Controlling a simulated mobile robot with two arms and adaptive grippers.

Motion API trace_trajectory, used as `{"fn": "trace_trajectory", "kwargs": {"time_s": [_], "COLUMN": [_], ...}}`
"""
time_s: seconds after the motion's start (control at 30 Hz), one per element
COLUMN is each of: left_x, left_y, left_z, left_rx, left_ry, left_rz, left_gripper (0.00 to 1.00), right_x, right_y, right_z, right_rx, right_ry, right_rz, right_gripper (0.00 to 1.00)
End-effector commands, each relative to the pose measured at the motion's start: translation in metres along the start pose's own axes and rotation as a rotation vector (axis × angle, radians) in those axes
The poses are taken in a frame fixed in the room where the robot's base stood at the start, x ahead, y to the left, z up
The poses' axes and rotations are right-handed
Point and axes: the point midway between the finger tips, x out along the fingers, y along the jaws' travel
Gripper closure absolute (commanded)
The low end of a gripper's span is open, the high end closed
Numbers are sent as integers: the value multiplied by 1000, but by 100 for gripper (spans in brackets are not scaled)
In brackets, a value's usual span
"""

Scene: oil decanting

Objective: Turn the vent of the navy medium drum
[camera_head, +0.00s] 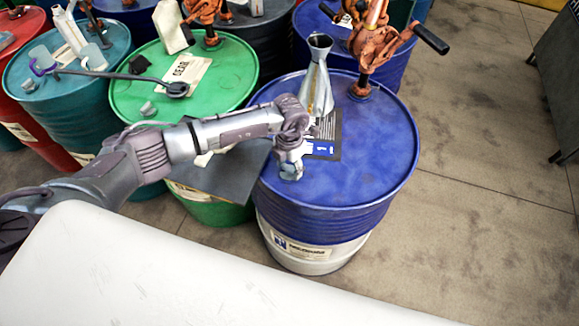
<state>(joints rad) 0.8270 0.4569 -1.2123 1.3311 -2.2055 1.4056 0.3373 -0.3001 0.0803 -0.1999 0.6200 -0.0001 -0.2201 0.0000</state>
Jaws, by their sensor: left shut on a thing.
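The navy drum (370,170) stands upright right of centre, with a blue lid and a white lower band. My left arm reaches over from the left, and its gripper (291,164) points down at the near-left part of the lid. It is shut on the small grey vent (290,176) there, which the fingers mostly hide. How far the vent is turned cannot be told. My right gripper is out of view.
A metal funnel-topped can (318,85) and an orange hand pump (375,45) with a black handle stand on the lid. A green drum (125,97) and a teal drum (30,100) stand left. Bare floor (490,190) lies to the right.

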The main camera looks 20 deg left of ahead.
Motion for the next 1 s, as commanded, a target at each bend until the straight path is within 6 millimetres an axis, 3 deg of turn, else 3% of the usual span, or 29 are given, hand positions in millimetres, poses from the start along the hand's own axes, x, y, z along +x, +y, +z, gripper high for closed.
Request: {"fn": "trace_trajectory", "kwargs": {"time_s": [1.0], "left_x": [6], "left_y": [-2], "left_z": [0], "left_rx": [941], "left_ry": [-4], "left_rz": [5], "left_gripper": [81], "right_x": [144], "right_y": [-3], "right_z": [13], "right_rx": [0], "right_ry": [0], "right_rz": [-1], "right_gripper": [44]}}
